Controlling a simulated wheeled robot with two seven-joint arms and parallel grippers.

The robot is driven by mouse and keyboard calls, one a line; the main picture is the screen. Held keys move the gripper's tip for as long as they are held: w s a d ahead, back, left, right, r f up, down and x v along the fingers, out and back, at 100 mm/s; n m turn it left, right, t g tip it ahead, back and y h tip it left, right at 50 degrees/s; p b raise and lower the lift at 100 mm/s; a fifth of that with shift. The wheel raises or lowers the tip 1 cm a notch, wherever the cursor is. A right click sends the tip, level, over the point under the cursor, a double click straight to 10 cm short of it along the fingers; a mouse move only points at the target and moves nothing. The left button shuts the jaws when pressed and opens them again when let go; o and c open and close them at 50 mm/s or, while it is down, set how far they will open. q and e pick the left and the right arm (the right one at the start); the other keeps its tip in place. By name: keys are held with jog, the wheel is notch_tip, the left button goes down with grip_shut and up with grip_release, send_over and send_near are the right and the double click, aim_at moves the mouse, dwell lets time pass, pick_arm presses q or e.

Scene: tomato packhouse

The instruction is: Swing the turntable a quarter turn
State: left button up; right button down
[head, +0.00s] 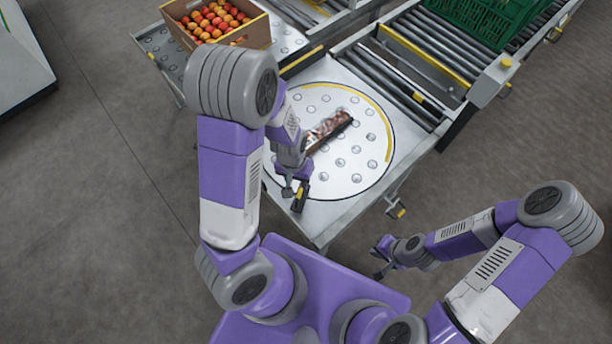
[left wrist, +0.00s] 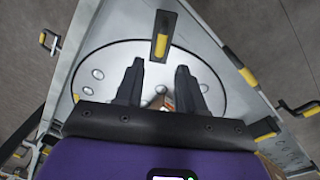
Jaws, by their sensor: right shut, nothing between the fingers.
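The turntable (head: 345,172) is a round white plate studded with metal balls, with a yellow arc along its right edge. A long dark box (head: 341,124) with brownish-red contents lies on it, partly hidden by my left arm. A black and yellow handle (head: 301,196) stands at the turntable's near edge; it also shows in the left wrist view (left wrist: 162,35). My left gripper (head: 293,187) is beside the handle. In the left wrist view its fingers (left wrist: 160,67) are apart and empty, with the handle beyond their tips. My right gripper (head: 379,262) is shut and empty, away from the turntable.
A roller conveyor (head: 415,75) joins the table at the upper right, with a green crate (head: 480,18) on it. A cardboard box of tomatoes (head: 240,37) stands at the upper left. Yellow-ended levers or feet (head: 397,211) stick out from the frame. The floor around my right arm is clear.

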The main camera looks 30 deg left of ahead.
aim_at(299, 193)
pick_arm(q)
jog(key=shift+f, duration=0.4)
jog(key=f+b, duration=0.1)
jog(key=f, duration=0.1)
jog(key=f+b, duration=0.2)
jog(key=f, duration=0.1)
jog(key=shift+s+d, duration=0.1)
jog(key=shift+s, duration=0.1)
jog(key=shift+d+f+b, duration=0.1)
jog(key=shift+f+b, duration=0.3)
jog(key=shift+f, duration=0.3)
jog(key=shift+w, duration=0.1)
grip_shut()
